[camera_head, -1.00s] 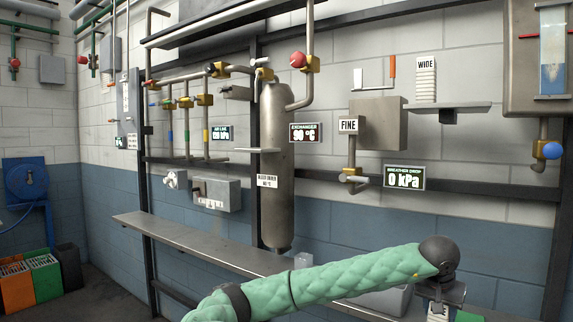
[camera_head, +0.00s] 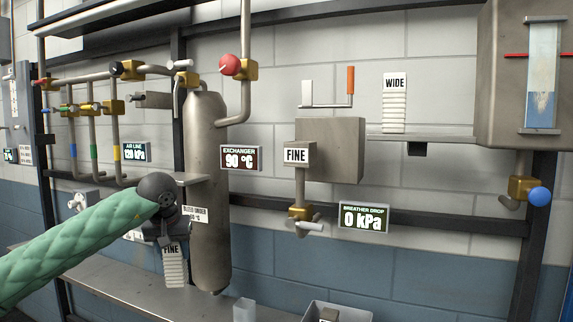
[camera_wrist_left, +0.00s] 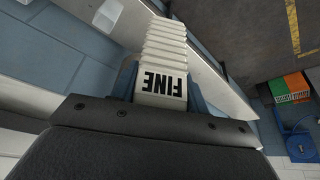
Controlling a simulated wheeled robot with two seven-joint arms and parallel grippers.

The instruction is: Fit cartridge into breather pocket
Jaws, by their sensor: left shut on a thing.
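My left gripper (camera_head: 171,238) is shut on a white ribbed cartridge marked FINE (camera_head: 174,268). The cartridge hangs below the jaws with its label at the top, in front of the grey exchanger cylinder. In the left wrist view the same cartridge (camera_wrist_left: 165,50) sits between the jaws, its label upside down and its ribbed body pointing away. The grey breather housing (camera_head: 340,150) is on the wall to the right of the gripper, well apart from it. A block marked FINE (camera_head: 297,155) is at its left front; any opening there is unclear. My right gripper is out of view.
A ribbed cartridge marked WIDE (camera_head: 395,112) stands on a wall shelf (camera_head: 430,137). A handled valve (camera_head: 302,214) and the 0 kPa display (camera_head: 363,217) are below the housing. A grey bin (camera_head: 340,309) and a clear container (camera_head: 245,310) are at the bottom.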

